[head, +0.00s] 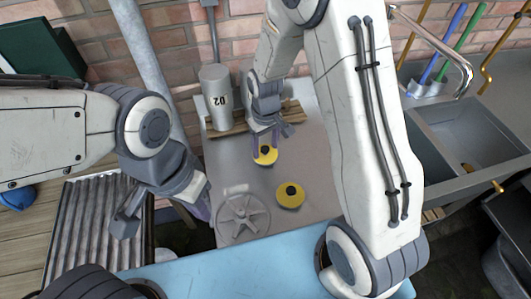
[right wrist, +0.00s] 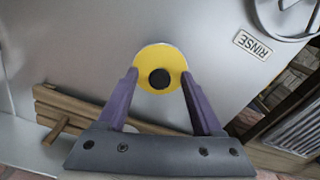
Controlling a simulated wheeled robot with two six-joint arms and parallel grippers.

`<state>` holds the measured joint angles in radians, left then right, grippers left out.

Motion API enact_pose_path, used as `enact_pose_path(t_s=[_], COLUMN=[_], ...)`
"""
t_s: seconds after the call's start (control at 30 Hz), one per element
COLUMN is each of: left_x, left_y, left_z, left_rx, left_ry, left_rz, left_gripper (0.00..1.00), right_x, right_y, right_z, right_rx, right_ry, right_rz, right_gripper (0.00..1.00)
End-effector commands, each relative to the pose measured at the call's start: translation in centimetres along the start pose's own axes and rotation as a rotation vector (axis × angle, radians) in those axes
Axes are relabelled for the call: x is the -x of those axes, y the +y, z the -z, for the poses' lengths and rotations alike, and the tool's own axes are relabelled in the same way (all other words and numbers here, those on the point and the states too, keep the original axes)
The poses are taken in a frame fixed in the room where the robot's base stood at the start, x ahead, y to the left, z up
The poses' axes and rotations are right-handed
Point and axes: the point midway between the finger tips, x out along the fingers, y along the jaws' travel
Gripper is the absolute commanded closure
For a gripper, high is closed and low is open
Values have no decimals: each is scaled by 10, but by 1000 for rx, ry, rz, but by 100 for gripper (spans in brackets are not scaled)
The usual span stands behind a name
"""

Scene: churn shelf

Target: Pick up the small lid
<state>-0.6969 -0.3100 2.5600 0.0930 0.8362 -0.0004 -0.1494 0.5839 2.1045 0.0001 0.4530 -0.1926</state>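A small yellow lid (head: 266,157) with a black knob lies on the grey metal top in the head view. In the right wrist view the yellow lid (right wrist: 160,57) sits between and just beyond the purple fingertips. My right gripper (head: 265,147) is open, its fingers pointing down at the lid; I cannot tell whether they touch its rim. A second, larger-looking yellow lid (head: 290,201) with a black knob lies nearer, to the lower right. My left gripper (head: 165,215) is low at the left, away from both lids; its finger gap is not clear.
A grey churn (head: 216,98) marked 02 stands on a wooden rack (head: 225,127) behind the lid. A spoked handwheel (head: 243,214) is at the front left of the metal top. A sink (head: 470,132) is at the right. A RINSE label (right wrist: 258,45) shows in the right wrist view.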

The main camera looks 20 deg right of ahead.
Motion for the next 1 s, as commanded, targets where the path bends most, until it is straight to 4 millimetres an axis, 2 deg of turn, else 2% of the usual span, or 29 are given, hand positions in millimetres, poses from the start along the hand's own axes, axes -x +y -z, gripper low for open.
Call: enact_pose_path(t_s=[0.03,0.1,0.17,0.47,0.63,0.83,1.0], left_x=[0,0,0,0,-2,-6,-12], left_y=[0,0,0,0,0,0,-1], left_z=[0,0,0,0,0,0,-1], left_rx=[0,0,0,0,0,0,0], left_ry=[0,0,0,0,0,0,0], left_rz=[0,0,0,0,0,0,0], left_gripper=[100,100,100,100,100,100,100], right_x=[0,0,0,1,9,40,62], right_y=[0,0,0,0,0,0,32], right_z=[0,0,0,0,1,2,-19], right_rx=[0,0,0,0,0,0,-9], right_ry=[0,0,0,1,3,8,5], right_rz=[0,0,0,0,-1,-2,-2], right_gripper=[51,78,100,100,100,100,100])
